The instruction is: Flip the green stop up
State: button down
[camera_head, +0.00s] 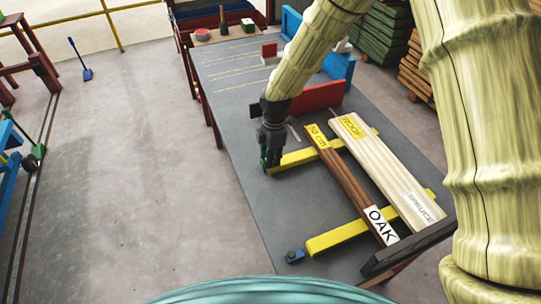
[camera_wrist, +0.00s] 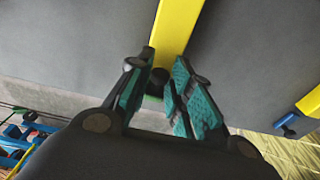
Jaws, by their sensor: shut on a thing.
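My gripper (camera_head: 270,152) is at the left end of the far yellow bar (camera_head: 303,157), close over the table. In the wrist view my gripper (camera_wrist: 163,62) has its teal-padded fingers closed in on both sides of a small dark knob at the bar's end. A sliver of the green stop (camera_wrist: 152,97) shows below the knob, between the fingers. The gripper is shut on the green stop. Most of the stop is hidden by the fingers, and whether it is tilted up or down cannot be told.
A blue stop (camera_head: 294,256) sits at the left end of the near yellow bar (camera_head: 338,236). An oak plank (camera_head: 350,180) and a spruce board (camera_head: 382,165) lie across both bars. A red block (camera_head: 318,96) stands behind my gripper. The grey table (camera_head: 240,100) is clear to the left.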

jog(key=shift+w+d, duration=0.15)
dwell(0.4)
jog(key=c, duration=1.4)
grip_release()
jog(key=shift+o, duration=0.2)
jog(key=shift+r, duration=0.1)
notch_tip(320, 180, up, 12)
jog(key=d, duration=0.1)
jog(key=shift+w+d, duration=0.2)
jog(key=shift+w, duration=0.05)
